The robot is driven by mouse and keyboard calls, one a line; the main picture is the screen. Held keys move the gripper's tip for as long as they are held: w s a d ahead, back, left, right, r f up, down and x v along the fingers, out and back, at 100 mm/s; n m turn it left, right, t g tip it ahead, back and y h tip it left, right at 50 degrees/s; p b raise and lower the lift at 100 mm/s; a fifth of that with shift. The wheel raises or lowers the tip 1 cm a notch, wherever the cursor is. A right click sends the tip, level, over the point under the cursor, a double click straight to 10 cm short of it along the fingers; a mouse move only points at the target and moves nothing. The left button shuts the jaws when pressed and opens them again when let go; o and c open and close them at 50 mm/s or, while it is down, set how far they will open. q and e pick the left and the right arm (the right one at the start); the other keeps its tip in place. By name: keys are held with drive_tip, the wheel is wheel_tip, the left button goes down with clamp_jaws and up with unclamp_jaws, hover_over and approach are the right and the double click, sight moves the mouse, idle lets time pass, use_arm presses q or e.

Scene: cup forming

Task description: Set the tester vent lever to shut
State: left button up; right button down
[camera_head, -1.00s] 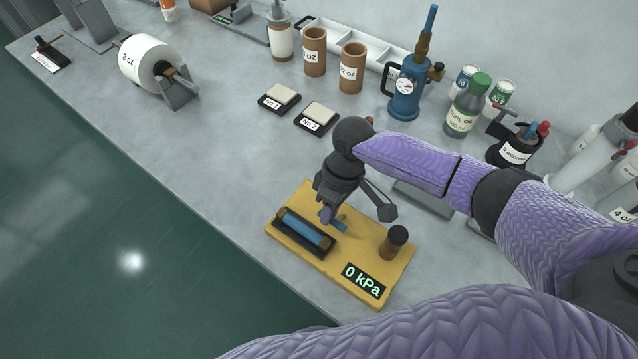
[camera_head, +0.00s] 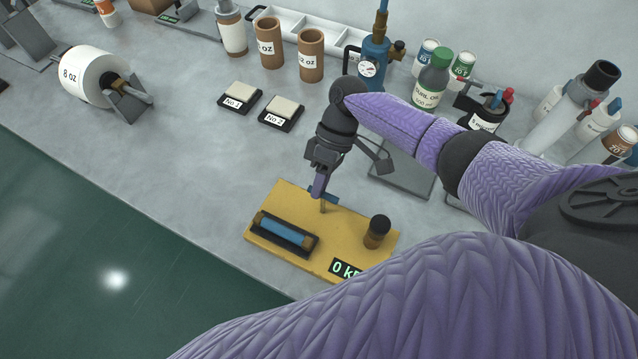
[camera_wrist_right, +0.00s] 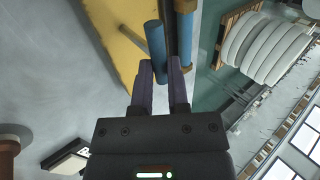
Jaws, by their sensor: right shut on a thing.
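The tester is a yellow base (camera_head: 290,202) on the bench, with a blue cylinder (camera_head: 285,231) in a black cradle and a partly covered display (camera_head: 345,269). The vent lever has a blue handle (camera_head: 331,197) on a thin brass stem. My right gripper (camera_head: 318,192) reaches down over the base's back edge and is shut on this handle. In the right wrist view the blue handle (camera_wrist_right: 154,40) runs between the fingertips (camera_wrist_right: 161,72). Whether the lever stands at open or shut cannot be told. My left gripper is not in view.
A brown post with a black cap (camera_head: 377,232) stands on the base, right of the lever. Two black pads (camera_head: 240,98) (camera_head: 282,113) lie behind. A blue pump (camera_head: 373,65) and bottles (camera_head: 431,80) stand at the back. The bench left of the tester is clear.

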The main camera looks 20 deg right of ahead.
drive_tip(key=shift+d+f, duration=0.25)
drive_tip(key=c, duration=1)
unclamp_jaws()
drive_tip(key=o, duration=0.4)
drive_tip(key=shift+w+d, duration=0.2)
drive_tip(key=shift+w, duration=0.05)
drive_tip(key=shift+a, duration=0.1)
drive_tip(key=v, duration=1)
drive_tip(key=shift+s+r, duration=0.1)
